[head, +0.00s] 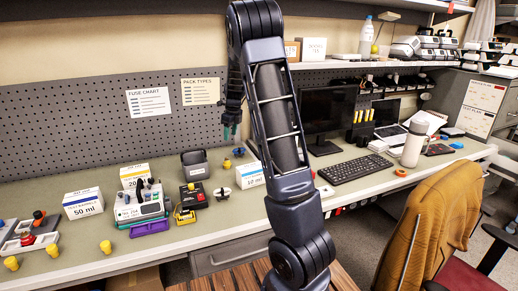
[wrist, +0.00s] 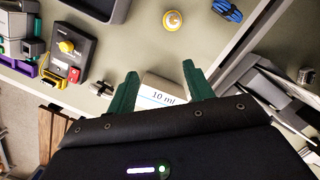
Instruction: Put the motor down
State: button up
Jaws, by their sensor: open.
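My gripper (head: 231,128) hangs above the bench, partly hidden behind my arm. In the wrist view its green fingers (wrist: 160,69) are spread apart with nothing seen held between them. A small black and silver part, which may be the motor (wrist: 102,88), lies on the bench to the left of the fingers. It also seems to show in the head view (head: 222,193), beside the 10 ml box. The white 10 ml box (head: 250,175) stands on the bench; in the wrist view it (wrist: 162,92) shows between the fingers, below them.
A black box with a yellow knob (wrist: 68,47) and red button is left of the small part. A dark open bin (head: 195,165), a pump (head: 140,205) and several labelled boxes stand nearby. A keyboard (head: 355,168) lies right of my arm. Some bare bench lies in front.

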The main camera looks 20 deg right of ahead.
jog(key=s+r+n+t, duration=0.1)
jog(key=s+r+n, duration=0.55)
jog(key=s, duration=0.45)
jog(key=s+r+n, duration=0.5)
jog(key=s+n, duration=0.2)
jog(key=s, duration=0.4)
jog(key=s+n+t+h, duration=0.1)
jog(key=s+n+t, duration=0.1)
jog(key=s+n, duration=1.2)
jog(key=s, duration=0.6)
jog(key=shift+s+a+f, duration=0.15)
jog(key=shift+s+f, duration=0.05)
jog(key=shift+s, duration=0.1)
dwell(3.5)
